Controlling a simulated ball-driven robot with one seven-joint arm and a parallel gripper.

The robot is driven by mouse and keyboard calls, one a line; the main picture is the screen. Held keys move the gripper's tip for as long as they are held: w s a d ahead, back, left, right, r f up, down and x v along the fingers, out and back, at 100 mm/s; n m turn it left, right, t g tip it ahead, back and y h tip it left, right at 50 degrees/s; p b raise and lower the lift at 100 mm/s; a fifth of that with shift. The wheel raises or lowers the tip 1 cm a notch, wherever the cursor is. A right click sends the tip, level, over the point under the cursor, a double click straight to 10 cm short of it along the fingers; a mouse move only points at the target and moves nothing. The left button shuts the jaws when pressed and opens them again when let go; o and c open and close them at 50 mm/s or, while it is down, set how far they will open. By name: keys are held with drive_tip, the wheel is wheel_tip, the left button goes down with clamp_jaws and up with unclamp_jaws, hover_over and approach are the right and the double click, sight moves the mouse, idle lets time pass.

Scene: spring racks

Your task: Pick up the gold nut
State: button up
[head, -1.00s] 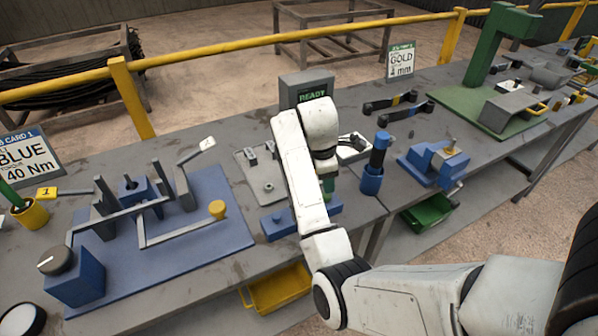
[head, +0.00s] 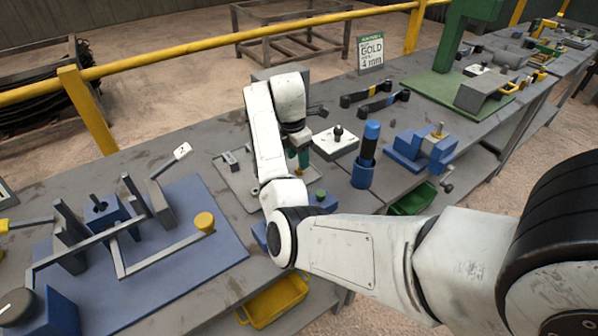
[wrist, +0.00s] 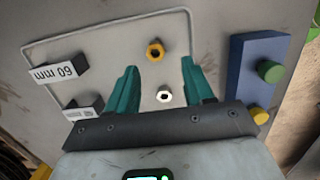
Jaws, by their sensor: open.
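The gold nut (wrist: 155,50) stands out on a grey plate (wrist: 108,42) in the wrist view, a little beyond my fingertips. My gripper (wrist: 159,64) is open, with its two green fingers apart and nothing held between them. A pale nut or peg end (wrist: 165,96) shows in the gap between the fingers, nearer the palm than the gold nut. In the head view my gripper (head: 299,160) points down over the plate (head: 238,180), and my arm hides much of that spot.
A blue block (wrist: 250,75) with green and yellow knobs is at the right. In the head view, a blue cup (head: 362,175) and a blue vise (head: 420,150) stand right of my gripper.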

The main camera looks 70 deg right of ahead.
sight(299, 174)
drive_tip(key=shift+d+f, duration=0.25)
drive_tip(key=shift+f, duration=0.95)
drive_tip(key=shift+d+f, duration=0.25)
drive_tip(key=shift+f, duration=0.9)
drive_tip(key=shift+c, duration=0.3)
drive_tip(key=c, duration=0.9)
drive_tip(key=shift+o, duration=0.2)
drive_tip(key=shift+r, duration=0.1)
